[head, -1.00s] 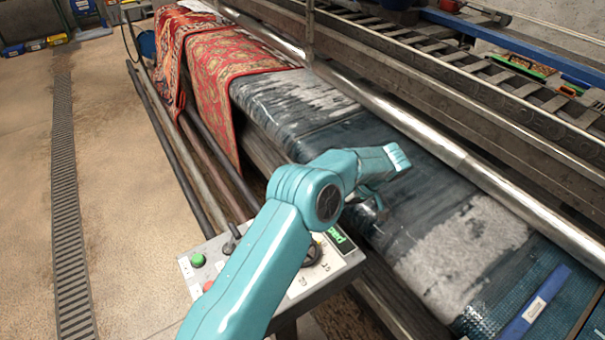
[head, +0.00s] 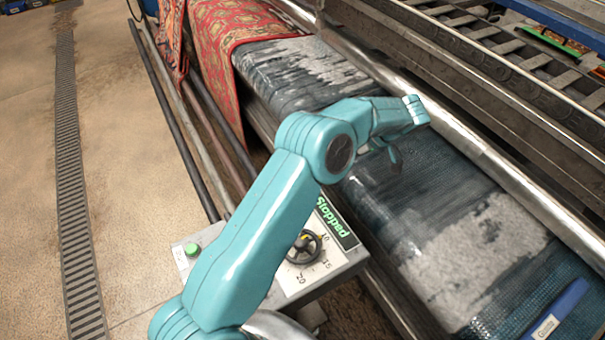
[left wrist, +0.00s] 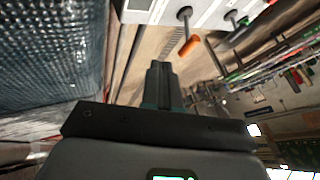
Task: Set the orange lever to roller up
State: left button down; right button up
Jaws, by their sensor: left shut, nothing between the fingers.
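The orange lever (left wrist: 189,46) shows in the left wrist view, hanging from a dark rod on the pale face of the control panel (left wrist: 150,10). I do not see the lever in the head view, where my left arm covers part of the panel (head: 284,287). My left gripper (left wrist: 161,66) is shut and empty, with its fingertips pointing toward the lever but apart from it. In the head view my left arm bends over the panel and its wrist end is above the wet dark carpet. I cannot read the lever's setting labels. My right gripper is not in view.
The panel has a green button (head: 192,249), a black dial (head: 304,247) and a display reading "Stopped" (head: 337,222). The carpet (head: 450,230), a long metal roller (head: 470,140) and red rugs (head: 225,40) lie beyond. The floor (head: 135,180) at left is clear.

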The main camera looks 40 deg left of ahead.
pick_arm(q)
jog(key=s+a+f, duration=0.6)
jog(key=s, duration=0.1)
jog(key=shift+s+f+b, duration=0.2)
jog(key=shift+f+b, duration=0.2)
jog(key=shift+s+a, duration=0.1)
jog(key=shift+s+r+t+b, duration=0.2)
jog(key=shift+t+b, duration=0.1)
jog(key=shift+b, duration=0.35)
